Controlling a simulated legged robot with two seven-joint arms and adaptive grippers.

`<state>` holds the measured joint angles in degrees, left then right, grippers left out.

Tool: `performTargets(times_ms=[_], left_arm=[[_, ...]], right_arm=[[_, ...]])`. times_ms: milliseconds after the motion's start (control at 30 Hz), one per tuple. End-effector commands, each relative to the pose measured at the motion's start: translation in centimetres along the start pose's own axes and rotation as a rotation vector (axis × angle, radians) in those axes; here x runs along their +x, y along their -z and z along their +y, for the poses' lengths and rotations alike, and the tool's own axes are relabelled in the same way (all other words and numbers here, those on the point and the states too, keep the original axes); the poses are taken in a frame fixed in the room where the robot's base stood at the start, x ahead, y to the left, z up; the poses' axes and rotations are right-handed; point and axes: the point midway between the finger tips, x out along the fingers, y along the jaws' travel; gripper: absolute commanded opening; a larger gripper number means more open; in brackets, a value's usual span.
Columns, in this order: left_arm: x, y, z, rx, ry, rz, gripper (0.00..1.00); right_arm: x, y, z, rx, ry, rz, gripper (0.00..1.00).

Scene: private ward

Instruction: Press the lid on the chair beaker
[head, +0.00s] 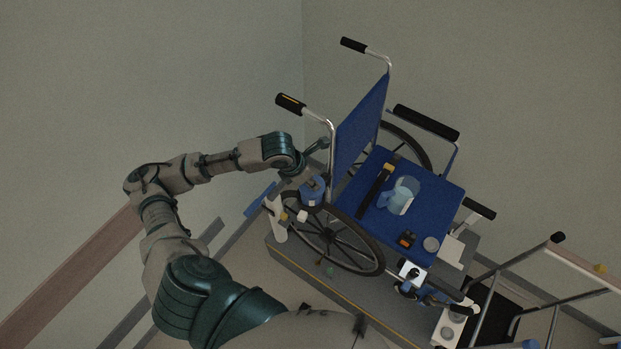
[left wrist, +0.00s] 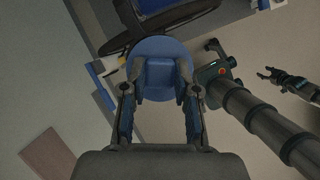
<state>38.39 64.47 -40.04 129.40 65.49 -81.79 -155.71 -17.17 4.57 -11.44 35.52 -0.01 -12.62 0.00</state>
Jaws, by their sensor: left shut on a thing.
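The chair beaker (head: 404,196), pale blue and see-through, stands on the blue seat of the wheelchair (head: 450,203). My left gripper (head: 314,184) is shut on a blue lid (head: 311,197), left of the seat by the near wheel, apart from the beaker. In the left wrist view the lid (left wrist: 160,46) is a round disc with a raised block grip between the two fingers. The beaker cannot be made out in that view. A small dark shape at the right of the left wrist view may be my right gripper (left wrist: 268,74); its jaws are too small to read.
A black and yellow bar (head: 377,187), a small black and orange item (head: 407,239) and a grey disc (head: 431,244) lie on the seat around the beaker. The wheelchair's backrest (head: 361,118) and push handle (head: 291,102) rise between the gripper and open space behind.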

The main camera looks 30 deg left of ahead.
Motion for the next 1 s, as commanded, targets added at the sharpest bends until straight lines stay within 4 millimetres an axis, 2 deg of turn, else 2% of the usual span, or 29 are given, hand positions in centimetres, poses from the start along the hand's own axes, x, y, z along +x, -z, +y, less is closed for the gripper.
performTargets(times_ms=[1000], left_arm=[[1.5, 0.7, 0.0, 0.000, 0.000, 0.000, 0.00]], right_arm=[[0.4, 0.0, -0.1, 0.000, 0.001, 0.000, 0.52]])
